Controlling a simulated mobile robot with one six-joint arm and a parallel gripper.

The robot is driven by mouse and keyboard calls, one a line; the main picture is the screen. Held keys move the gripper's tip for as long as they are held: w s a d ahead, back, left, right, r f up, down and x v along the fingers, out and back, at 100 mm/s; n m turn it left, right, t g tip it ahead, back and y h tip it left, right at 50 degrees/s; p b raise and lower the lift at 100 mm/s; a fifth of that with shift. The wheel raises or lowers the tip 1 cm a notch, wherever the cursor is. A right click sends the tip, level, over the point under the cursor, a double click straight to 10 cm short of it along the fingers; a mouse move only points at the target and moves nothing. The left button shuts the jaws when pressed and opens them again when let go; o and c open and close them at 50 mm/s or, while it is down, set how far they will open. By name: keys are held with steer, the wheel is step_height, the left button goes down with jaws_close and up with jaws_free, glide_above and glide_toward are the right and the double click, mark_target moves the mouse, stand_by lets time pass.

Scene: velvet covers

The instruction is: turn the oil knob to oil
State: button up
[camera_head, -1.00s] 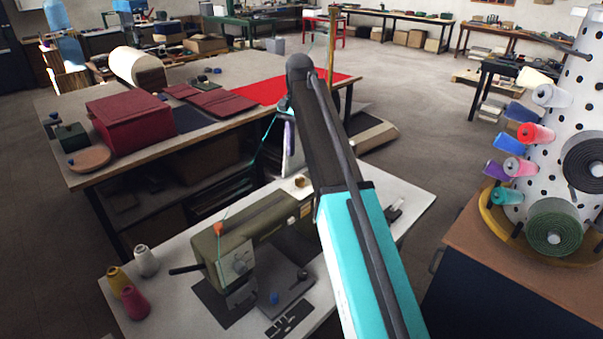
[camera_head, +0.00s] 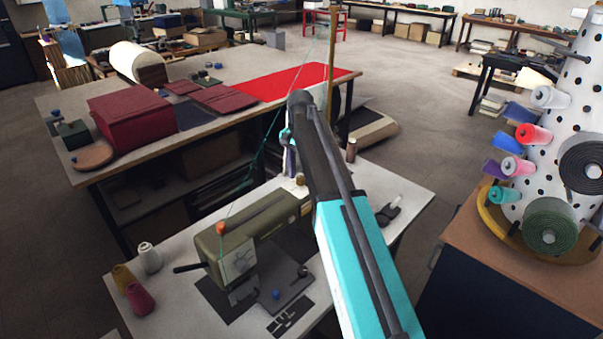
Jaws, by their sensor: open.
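An olive-green sewing machine (camera_head: 262,222) stands on the white table (camera_head: 180,263) in the head view. It has an orange part (camera_head: 221,228) on top of its head and a small dark blue knob (camera_head: 276,294) on the plate in front. A tan round part (camera_head: 300,180) shows at its far end. No marking lets me tell which part is the oil knob. My arm crosses the picture, bends at its dark elbow and drops behind the machine's far end. I cannot make out my gripper's fingers; they seem hidden behind the arm.
Thread cones (camera_head: 140,299) stand at the table's left edge. A thread line runs up from the machine past my arm. A brown bottle (camera_head: 351,150) stands beyond the arm. A spool tower (camera_head: 535,170) is at right, and a workbench with a red box (camera_head: 130,120) lies behind.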

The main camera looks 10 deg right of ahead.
steer(key=c, duration=1.1)
steer(key=shift+o, duration=0.2)
